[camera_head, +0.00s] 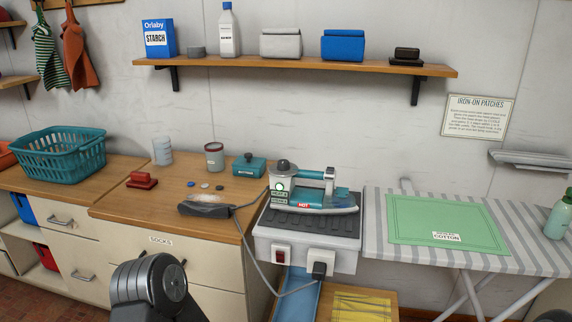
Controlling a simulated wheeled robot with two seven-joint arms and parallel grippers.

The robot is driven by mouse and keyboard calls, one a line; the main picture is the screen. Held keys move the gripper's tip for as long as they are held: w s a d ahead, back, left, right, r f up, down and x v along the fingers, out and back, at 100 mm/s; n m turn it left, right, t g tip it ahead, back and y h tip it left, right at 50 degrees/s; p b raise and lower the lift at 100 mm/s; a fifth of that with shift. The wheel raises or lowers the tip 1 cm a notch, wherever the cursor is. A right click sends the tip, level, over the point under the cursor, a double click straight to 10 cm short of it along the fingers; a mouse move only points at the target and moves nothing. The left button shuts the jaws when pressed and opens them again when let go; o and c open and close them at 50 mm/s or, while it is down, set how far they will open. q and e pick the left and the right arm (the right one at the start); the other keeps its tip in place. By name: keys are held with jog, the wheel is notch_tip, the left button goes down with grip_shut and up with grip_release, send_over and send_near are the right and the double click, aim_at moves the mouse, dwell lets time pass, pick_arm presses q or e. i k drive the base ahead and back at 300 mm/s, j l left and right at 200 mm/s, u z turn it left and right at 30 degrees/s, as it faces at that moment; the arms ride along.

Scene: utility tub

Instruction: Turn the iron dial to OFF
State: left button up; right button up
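A teal and white iron (335,200) rests on a grey-topped white stand at the centre right. A red label reading HOT (304,205) shows on its side. A dark grey round dial (283,164) sits on top of the iron's left end. Small labels and a pale green round spot (280,187) are below it; the dial's setting is too small to read. Neither of my grippers shows. A dark rounded part of my arm is at the bottom left, well apart from the iron.
The stand (265,232) has a red switch (282,252) and a plugged-in grey cord. A grey object (205,207) lies on the wooden counter to the left. A striped ironing board (375,225) with a green cloth (430,218) is at right. A shelf (300,67) hangs above.

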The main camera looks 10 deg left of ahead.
aim_at(284, 164)
jog(key=i+j, duration=0.1)
jog(key=j, duration=0.3)
jog(key=i+j, duration=0.1)
jog(key=j, duration=0.3)
jog(key=i+j, duration=0.1)
jog(key=j, duration=0.3)
jog(key=i+j, duration=0.1)
jog(key=j, duration=0.3)
jog(key=i+j, duration=0.1)
jog(key=j, duration=0.3)
jog(key=z, duration=1.7)
